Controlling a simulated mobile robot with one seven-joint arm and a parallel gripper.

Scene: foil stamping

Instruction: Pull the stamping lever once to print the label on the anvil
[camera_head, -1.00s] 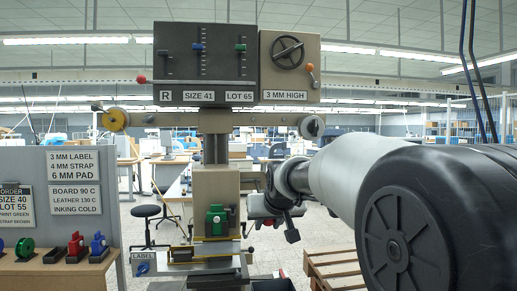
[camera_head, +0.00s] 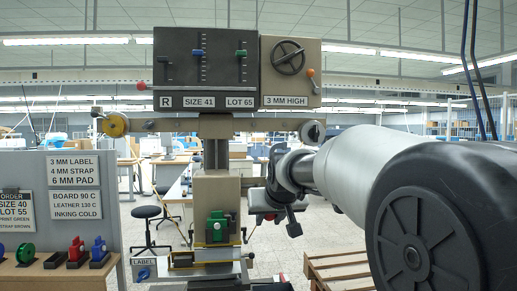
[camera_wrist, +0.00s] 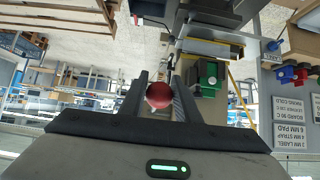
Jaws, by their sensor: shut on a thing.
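My gripper (camera_head: 270,216) is to the right of the stamping machine's column, partly hidden behind my arm in the head view. In the wrist view, its two fingers (camera_wrist: 161,80) are closed around the red ball knob (camera_wrist: 159,95) of the stamping lever. The lever's rod is mostly hidden. The green block (camera_head: 217,227) sits low on the machine's front, above the yellow-edged anvil area (camera_head: 203,264); it also shows in the wrist view (camera_wrist: 207,78). I cannot make out a label on the anvil.
The machine's head (camera_head: 206,68) carries sliders, a handwheel and plates reading SIZE 41, LOT 65 and 3 MM HIGH. A grey panel (camera_head: 110,220) and a bench with colored blocks stand at left. A wooden pallet (camera_head: 335,268) is at lower right.

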